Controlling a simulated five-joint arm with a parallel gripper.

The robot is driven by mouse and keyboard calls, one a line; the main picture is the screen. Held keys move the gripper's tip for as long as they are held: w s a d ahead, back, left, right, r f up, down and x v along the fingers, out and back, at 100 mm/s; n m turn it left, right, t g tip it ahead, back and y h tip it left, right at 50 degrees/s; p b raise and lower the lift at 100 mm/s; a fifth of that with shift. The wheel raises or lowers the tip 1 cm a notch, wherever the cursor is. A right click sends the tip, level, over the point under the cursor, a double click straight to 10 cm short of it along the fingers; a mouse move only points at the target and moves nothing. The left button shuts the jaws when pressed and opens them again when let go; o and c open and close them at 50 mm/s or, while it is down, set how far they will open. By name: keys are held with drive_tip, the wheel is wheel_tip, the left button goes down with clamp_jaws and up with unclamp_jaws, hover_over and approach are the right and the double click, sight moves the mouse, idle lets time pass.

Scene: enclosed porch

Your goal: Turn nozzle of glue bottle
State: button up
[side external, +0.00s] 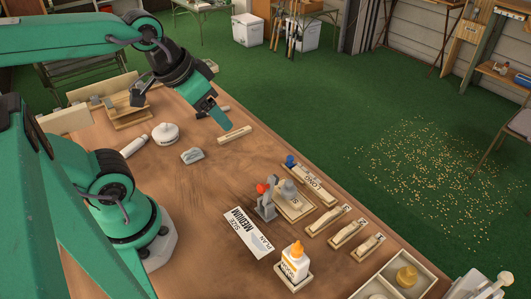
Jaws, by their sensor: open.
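The glue bottle (294,266) is white with dark lettering and stands upright on a small light base near the front of the table. Its orange nozzle (297,248) points up. The lettering is partly readable, and I cannot tell whether the nozzle is turned open or closed. My gripper (180,112) is open and empty above the far part of the table, well apart from the bottle, up and to the left of it. Nothing hides the bottle.
Several labelled wooden holders (321,221) line the right edge. A divided tray (425,276) is at the front right. The brown tabletop (190,215) is clear left of the card.

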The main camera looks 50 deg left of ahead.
drive_tip(key=shift+w+d, duration=0.15)
drive_tip(key=shift+d, duration=0.15)
drive_tip(key=c, duration=0.4)
drive_tip(key=w+d, duration=0.1)
drive_tip(key=d, duration=0.1)
drive_tip(key=w+d+g, duration=0.1)
drive_tip(key=d, duration=0.1)
drive_tip(key=w+d+f+g+h, duration=0.1)
drive_tip(key=d, duration=0.2)
drive_tip(key=shift+n, duration=0.3)
drive_tip(key=shift+c, duration=0.5)
drive_tip(key=n+g+y, duration=0.1)
drive_tip(key=g, duration=0.3)
hover_over(298, 241)
wheel_tip(298, 241, down, 6)
drive_tip(key=shift+f, duration=0.25)
drive_tip(key=shift+f, duration=0.15)
drive_tip(key=shift+f, duration=3.8)
clamp_jaws()
